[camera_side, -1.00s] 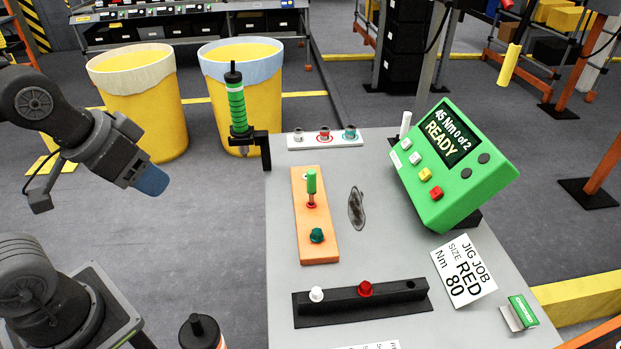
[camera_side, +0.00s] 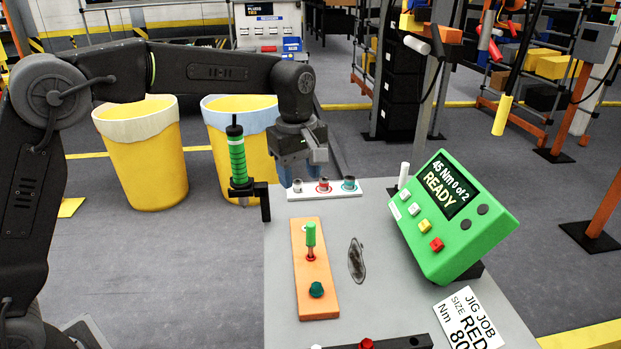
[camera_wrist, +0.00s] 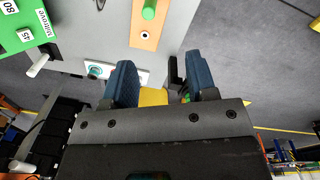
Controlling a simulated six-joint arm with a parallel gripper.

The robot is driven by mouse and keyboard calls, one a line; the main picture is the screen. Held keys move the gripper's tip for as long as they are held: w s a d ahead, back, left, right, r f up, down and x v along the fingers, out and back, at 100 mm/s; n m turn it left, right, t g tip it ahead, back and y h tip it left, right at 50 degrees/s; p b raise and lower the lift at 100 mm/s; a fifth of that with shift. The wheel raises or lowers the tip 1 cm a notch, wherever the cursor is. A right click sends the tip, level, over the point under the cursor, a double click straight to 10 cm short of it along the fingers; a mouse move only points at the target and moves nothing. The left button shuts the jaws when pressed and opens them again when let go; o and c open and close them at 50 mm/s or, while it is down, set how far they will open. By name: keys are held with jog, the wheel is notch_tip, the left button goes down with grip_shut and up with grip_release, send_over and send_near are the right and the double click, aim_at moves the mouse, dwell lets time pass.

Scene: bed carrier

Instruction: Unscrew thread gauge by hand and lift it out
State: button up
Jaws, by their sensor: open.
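The thread gauge, a green-handled pin (camera_side: 310,235), stands upright on the orange plate (camera_side: 307,272), with a red ring at its base. A green handle (camera_wrist: 149,8), apparently the gauge, is cut off at the top edge of the wrist view, over the same plate (camera_wrist: 137,40). My gripper (camera_side: 297,175) is beyond the back end of the plate, behind the socket strip and apart from the gauge. In the wrist view its blue fingers are spread (camera_wrist: 162,78), with nothing held between them.
A teal knob (camera_side: 316,289) sits at the plate's near end. A strip with several sockets (camera_side: 324,191) lies along the table's back edge. A green-banded tool (camera_side: 237,160) stands in a black holder to the left. The green controller (camera_side: 452,218) reads READY. Two yellow bins (camera_side: 141,160) stand behind.

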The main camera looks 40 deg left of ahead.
aim_at(311, 223)
jog(key=shift+n, duration=0.7)
jog(key=f, duration=0.5)
jog(key=w+f, duration=0.1)
jog(key=f, duration=0.4)
jog(key=w+d+f, duration=0.1)
jog(key=f, duration=0.5)
jog(key=shift+w+f, duration=0.1)
jog(key=shift+c, duration=0.5)
grip_shut()
jog(key=c, duration=0.6)
grip_release()
grip_shut()
jog(key=shift+r, duration=0.35)
jog(key=shift+r, duration=3.4)
